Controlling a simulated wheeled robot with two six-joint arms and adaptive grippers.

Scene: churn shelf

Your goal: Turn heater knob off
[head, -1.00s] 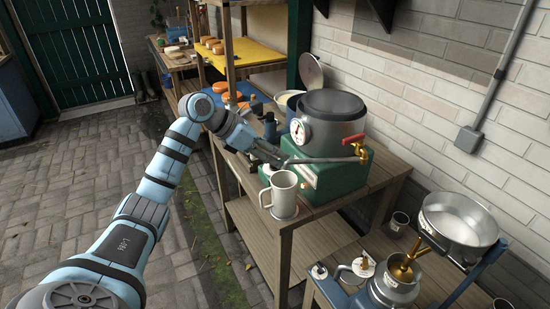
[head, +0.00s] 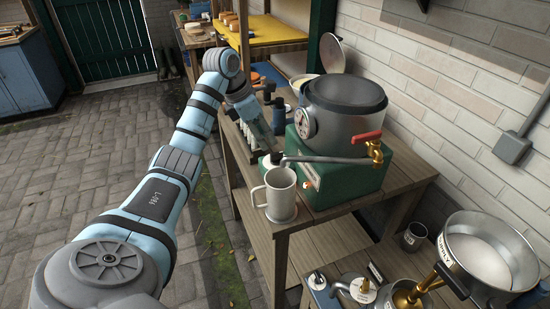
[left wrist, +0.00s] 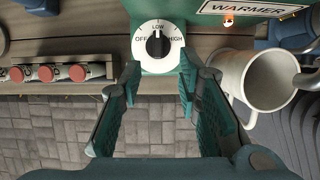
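The heater knob (left wrist: 158,46) is a black knob on a white dial marked OFF, LOW and HIGH, on the front of the green warmer (head: 345,182). In the left wrist view its white mark points up, at LOW. My left gripper (left wrist: 158,75) is open, its two green-padded fingers apart just in front of the knob, one to each side, with nothing between them. In the head view my left gripper (head: 268,142) is at the warmer's left side, and the knob's face is hard to make out there. My right gripper is not in view.
A metal pot with a gauge (head: 345,112) and a brass tap (head: 375,152) sits on the warmer. A pale mug (head: 280,196) stands close beside the gripper, also in the left wrist view (left wrist: 262,80). Red-topped items (left wrist: 46,73) are on the other side.

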